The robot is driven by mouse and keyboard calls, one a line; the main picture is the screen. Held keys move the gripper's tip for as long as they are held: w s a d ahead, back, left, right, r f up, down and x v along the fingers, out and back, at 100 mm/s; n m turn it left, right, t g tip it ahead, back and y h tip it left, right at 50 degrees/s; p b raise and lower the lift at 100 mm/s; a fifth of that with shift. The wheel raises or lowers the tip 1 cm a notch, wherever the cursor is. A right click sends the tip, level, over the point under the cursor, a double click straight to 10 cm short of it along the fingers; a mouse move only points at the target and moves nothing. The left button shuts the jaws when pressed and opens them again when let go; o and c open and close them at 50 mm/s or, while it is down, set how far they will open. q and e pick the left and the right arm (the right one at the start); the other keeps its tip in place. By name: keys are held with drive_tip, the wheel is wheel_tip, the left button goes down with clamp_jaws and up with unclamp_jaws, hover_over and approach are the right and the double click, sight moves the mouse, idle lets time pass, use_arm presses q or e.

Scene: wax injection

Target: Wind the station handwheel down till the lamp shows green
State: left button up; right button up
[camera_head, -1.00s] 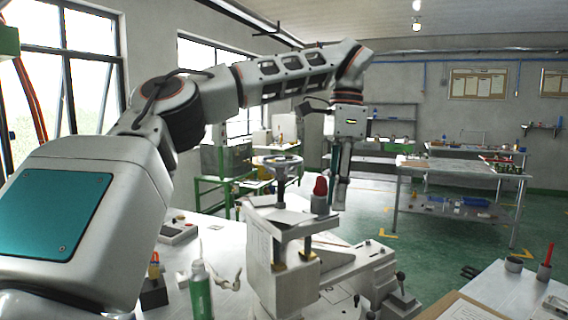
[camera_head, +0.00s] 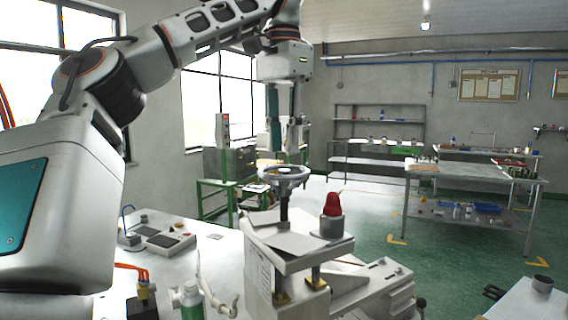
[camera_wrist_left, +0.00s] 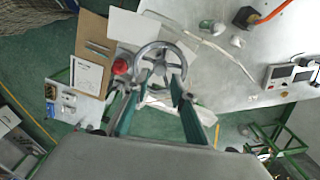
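The station handwheel (camera_head: 285,173) is a grey spoked ring on a dark upright shaft above the pale wax injection station (camera_head: 262,262). The lamp (camera_head: 333,204) is a red dome on a grey cylinder beside the shaft; it looks red, also in the left wrist view (camera_wrist_left: 119,66). My left gripper (camera_head: 284,150) points down over the handwheel, its two fingers apart with nothing held. In the left wrist view the wheel (camera_wrist_left: 160,65) shows ahead of the fingertips. Whether a fingertip touches the rim, I cannot tell. My right gripper is not in view.
The station stands on a light worktable (camera_head: 205,245). A green bottle (camera_head: 191,302), a white bent-arm item (camera_head: 213,290) and a box with dark panels (camera_head: 165,240) are left of it. A side table (camera_head: 525,305) is at the lower right. Green floor lies open behind.

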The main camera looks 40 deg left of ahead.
sight(284, 170)
use_arm(q)
drive_tip(key=shift+f, duration=2.45)
clamp_jaws()
drive_tip(key=shift+m, duration=0.4)
